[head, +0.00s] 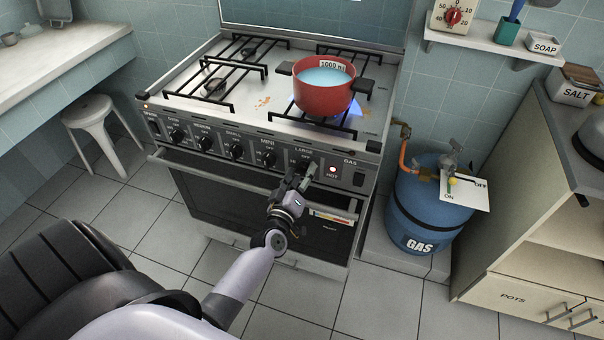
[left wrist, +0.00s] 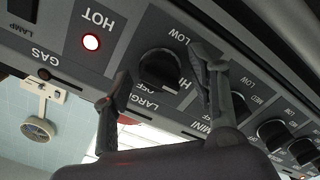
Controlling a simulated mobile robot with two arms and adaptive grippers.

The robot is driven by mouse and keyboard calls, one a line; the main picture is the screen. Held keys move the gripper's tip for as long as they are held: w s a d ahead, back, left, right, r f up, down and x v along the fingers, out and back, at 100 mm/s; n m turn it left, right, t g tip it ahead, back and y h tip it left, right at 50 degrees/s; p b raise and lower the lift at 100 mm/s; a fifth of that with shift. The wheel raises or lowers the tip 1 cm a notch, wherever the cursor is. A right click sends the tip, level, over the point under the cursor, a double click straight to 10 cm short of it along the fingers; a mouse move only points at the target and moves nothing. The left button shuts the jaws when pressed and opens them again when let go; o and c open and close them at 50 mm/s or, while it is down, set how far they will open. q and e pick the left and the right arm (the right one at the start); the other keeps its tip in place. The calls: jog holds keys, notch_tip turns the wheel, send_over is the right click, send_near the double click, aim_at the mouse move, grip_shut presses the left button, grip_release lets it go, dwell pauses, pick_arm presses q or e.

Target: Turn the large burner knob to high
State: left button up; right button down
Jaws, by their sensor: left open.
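The large burner knob (left wrist: 160,68) is black and sits on the stove's front panel, with LARGE, OFF, LOW and HI printed around it in the left wrist view. Its exact pointer direction is hard to tell. In the head view my left gripper (head: 300,178) is at the panel in front of this knob and mostly hides it. In the left wrist view the open fingers of my left gripper (left wrist: 163,66) stand on either side of the knob; I cannot tell whether they touch it. My right gripper is out of view.
A red pot (head: 325,98) of bluish liquid stands over a blue flame (head: 350,112) at front right. Other knobs (head: 236,151) line the panel to the left. A lit red HOT lamp (head: 333,169) is to the right. The oven handle (head: 250,185) runs below.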

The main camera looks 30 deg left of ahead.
aim_at(301, 175)
pick_arm(q)
jog(key=shift+r+m+p, duration=0.2)
jog(key=shift+m+p, duration=0.15)
jog(key=shift+m, duration=0.15)
jog(key=m+p, duration=0.2)
jog(key=m, duration=0.2)
jog(key=shift+p, duration=0.35)
jog(key=m+p, duration=0.1)
jog(key=m, duration=0.2)
jog(key=shift+f+m, duration=0.15)
jog(key=shift+m, duration=0.35)
jog(key=shift+s, duration=0.1)
jog(key=p+v, duration=0.2)
jog(key=v, duration=0.2)
jog(key=p+v, duration=0.1)
jog(key=v, duration=0.2)
